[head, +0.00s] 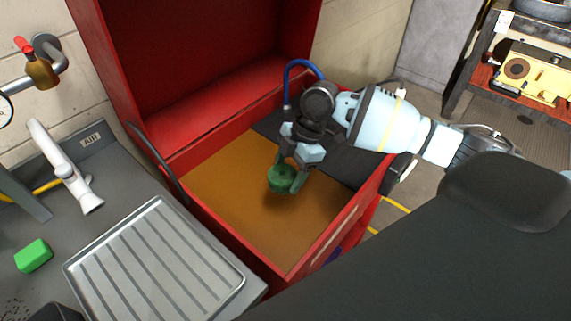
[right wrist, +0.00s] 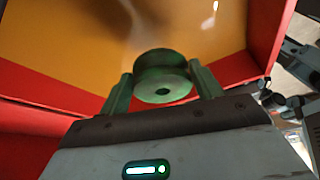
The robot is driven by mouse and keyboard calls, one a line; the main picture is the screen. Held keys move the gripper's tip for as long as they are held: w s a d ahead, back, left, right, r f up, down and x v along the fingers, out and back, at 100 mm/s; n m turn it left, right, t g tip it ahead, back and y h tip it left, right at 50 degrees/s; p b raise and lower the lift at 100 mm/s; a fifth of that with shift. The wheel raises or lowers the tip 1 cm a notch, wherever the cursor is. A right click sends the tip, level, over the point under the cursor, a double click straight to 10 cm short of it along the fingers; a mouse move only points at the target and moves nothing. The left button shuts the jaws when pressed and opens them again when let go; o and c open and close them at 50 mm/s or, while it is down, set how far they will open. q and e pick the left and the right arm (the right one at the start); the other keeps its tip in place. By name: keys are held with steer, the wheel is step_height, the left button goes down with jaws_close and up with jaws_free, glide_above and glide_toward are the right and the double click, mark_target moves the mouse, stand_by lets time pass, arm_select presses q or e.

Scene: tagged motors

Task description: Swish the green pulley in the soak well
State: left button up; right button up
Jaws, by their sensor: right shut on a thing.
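The green pulley (head: 281,179) is held between the fingers of my right gripper (head: 288,182). In the right wrist view the pulley (right wrist: 161,76) shows its grooved rim and centre hole, with one green finger on each side. The soak well (head: 240,205) is a red-walled basin holding amber-brown liquid. The pulley is over the liquid in the head view; whether it touches the surface I cannot tell. My left gripper is not in view.
A raised red lid (head: 190,60) stands behind the well. A dark panel (head: 345,160) covers its right side.

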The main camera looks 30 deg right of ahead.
steer(key=shift+f+b, duration=2.9)
steer(key=shift+f, duration=5.25)
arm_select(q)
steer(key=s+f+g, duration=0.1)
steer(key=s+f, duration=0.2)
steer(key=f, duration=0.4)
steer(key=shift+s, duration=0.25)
arm_select(e)
steer(key=shift+w, duration=0.1)
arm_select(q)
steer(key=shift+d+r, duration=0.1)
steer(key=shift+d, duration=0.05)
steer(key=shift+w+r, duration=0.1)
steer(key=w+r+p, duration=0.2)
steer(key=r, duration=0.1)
arm_select(e)
step_height(320, 180, up, 3)
steer(key=shift+r, duration=0.2)
steer(key=shift+f, duration=0.15)
